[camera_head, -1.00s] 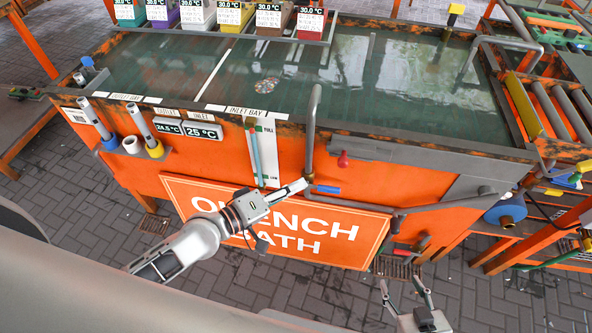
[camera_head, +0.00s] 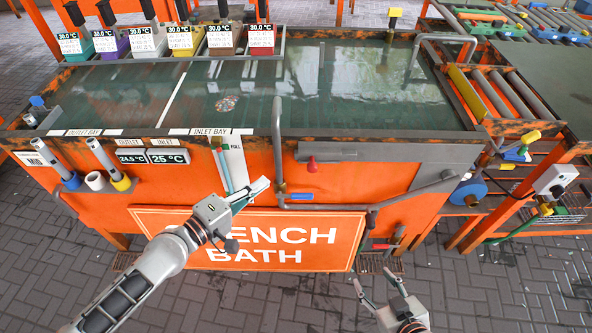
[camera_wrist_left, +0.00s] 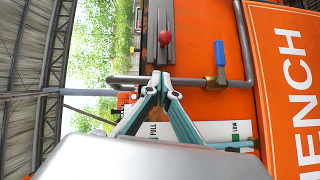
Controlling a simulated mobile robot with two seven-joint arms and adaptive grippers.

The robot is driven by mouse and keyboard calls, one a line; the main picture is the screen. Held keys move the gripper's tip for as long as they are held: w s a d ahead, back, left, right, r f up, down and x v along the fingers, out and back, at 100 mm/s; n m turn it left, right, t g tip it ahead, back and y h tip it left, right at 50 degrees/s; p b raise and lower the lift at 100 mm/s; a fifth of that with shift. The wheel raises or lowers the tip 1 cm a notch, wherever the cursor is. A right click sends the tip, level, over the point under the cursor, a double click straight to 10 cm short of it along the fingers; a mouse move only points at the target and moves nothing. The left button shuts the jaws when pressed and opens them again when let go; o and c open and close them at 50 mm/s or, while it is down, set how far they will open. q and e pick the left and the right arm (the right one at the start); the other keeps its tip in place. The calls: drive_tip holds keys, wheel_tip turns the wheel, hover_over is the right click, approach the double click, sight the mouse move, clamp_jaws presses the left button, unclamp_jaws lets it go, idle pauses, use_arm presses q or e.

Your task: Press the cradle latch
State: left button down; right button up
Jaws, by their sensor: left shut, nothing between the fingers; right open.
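No part is labelled as the cradle latch, and I cannot tell which one it is. The red knob also shows in the left wrist view (camera_wrist_left: 164,38). My left gripper (camera_head: 262,187) is shut and empty, in front of the tank near the level gauge. Its closed fingers show in the left wrist view (camera_wrist_left: 160,82). My right gripper (camera_head: 365,291) is open and empty, low in front of the tank's right half.
The quench bath (camera_head: 330,130) fills the middle, with a grey pipe (camera_head: 278,130) and blue-handled valve (camera_head: 300,196) on its front. Several coloured boxes (camera_head: 220,38) line its back edge. A roller conveyor (camera_head: 505,95) stands right. Paved floor (camera_head: 470,290) is clear at front right.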

sight(314, 171)
use_arm(q)
drive_tip(key=shift+w+d+f, duration=0.25)
drive_tip(key=shift+w+d, duration=0.75)
drive_tip(key=shift+d, duration=0.55)
drive_tip(key=shift+w+d+f, duration=0.25)
drive_tip(key=shift+w+d, duration=0.8)
drive_tip(key=shift+d, duration=0.45)
drive_tip(key=shift+w+d+f, duration=0.25)
drive_tip(key=shift+w+d, duration=0.75)
drive_tip(key=shift+d, duration=0.55)
drive_tip(key=d+p, duration=0.1)
drive_tip(key=d, duration=0.3)
drive_tip(key=shift+d+r, duration=0.1)
drive_tip(key=shift+d, duration=0.2)
